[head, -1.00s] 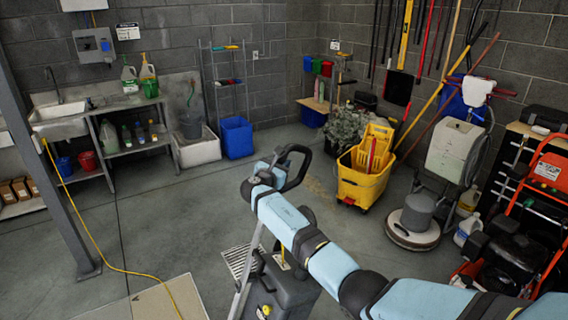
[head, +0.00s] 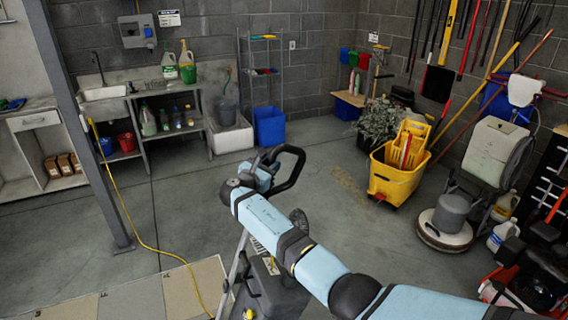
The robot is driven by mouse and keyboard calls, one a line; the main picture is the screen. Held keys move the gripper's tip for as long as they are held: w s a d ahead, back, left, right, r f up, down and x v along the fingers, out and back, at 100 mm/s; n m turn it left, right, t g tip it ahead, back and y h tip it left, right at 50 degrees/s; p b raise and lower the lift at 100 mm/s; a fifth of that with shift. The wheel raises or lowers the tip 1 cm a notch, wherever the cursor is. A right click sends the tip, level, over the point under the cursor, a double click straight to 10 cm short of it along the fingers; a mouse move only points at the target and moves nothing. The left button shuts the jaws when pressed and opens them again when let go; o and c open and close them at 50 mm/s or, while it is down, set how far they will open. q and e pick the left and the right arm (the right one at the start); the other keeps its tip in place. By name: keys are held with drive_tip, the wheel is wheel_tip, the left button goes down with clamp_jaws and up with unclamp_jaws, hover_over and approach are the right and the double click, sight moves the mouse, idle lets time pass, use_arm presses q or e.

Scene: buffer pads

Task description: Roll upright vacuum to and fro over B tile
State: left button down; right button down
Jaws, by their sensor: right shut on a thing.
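The upright vacuum shows a black loop handle (head: 291,172), a thin grey pole and a dark grey body (head: 272,298), partly hidden behind my right arm and cut by the bottom edge. My right gripper (head: 264,171) is shut on the vacuum at its handle; the arm hides much of the grip. The vacuum's floor head is out of view. Beige and grey floor tiles (head: 130,300) lie at the lower left, left of the vacuum body. Small marks show on their edges, too small to read, so I cannot tell which is B. My left gripper is not in view.
A yellow cord (head: 142,243) runs from the grey post (head: 88,130) across the tiles. A yellow mop bucket (head: 397,180) and a floor polisher (head: 446,228) stand to the right. A blue bin (head: 269,128) is by the back wall. The middle floor is clear.

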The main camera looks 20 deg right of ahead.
drive_tip(key=shift+s+a+f, duration=0.1)
drive_tip(key=shift+a+f, duration=0.1)
drive_tip(key=shift+a, duration=0.6)
drive_tip(key=shift+s+a+f, duration=0.1)
drive_tip(key=shift+a+f, duration=0.05)
drive_tip(key=shift+a, duration=0.6)
drive_tip(key=c, duration=1.1)
unclamp_jaws()
drive_tip(key=shift+c, duration=0.2)
drive_tip(key=shift+o, duration=1.3)
drive_tip(key=shift+a+r, duration=0.1)
drive_tip(key=shift+r, duration=0.15)
